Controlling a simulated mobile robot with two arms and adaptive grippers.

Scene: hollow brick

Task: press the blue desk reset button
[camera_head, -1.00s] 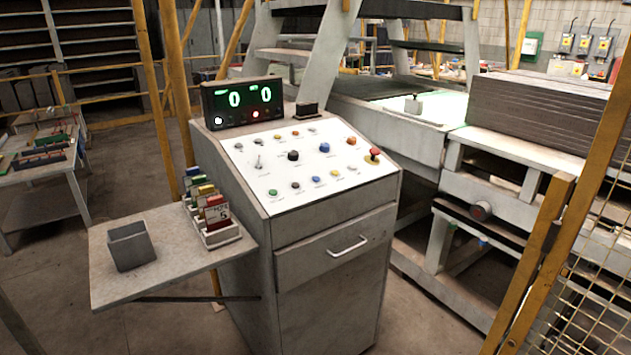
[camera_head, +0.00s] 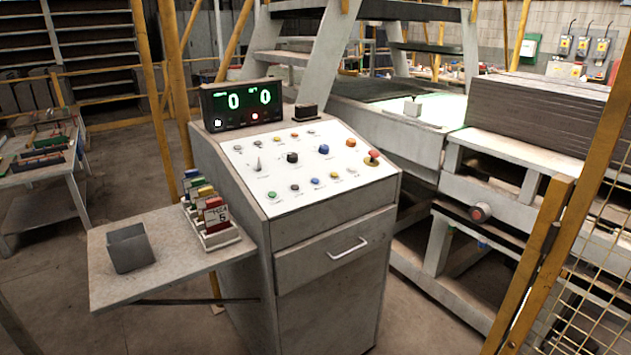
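The control desk (camera_head: 330,232) stands in the middle of the head view with a sloped white panel (camera_head: 270,180) full of knobs and buttons. A larger blue button (camera_head: 324,149) sits right of the black knob (camera_head: 292,157) on the panel. A smaller blue button (camera_head: 315,181) sits in the lower row. I cannot read the labels to tell which is the reset. A red mushroom button (camera_head: 374,155) is at the panel's right edge. Neither of my grippers is in view.
A display (camera_head: 243,105) showing two zeros stands on the desk's back left. A side shelf (camera_head: 180,277) holds a grey bin (camera_head: 130,248) and a card rack (camera_head: 212,222). A yellow mesh fence (camera_head: 585,265) is at the right. Floor is open at the front left.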

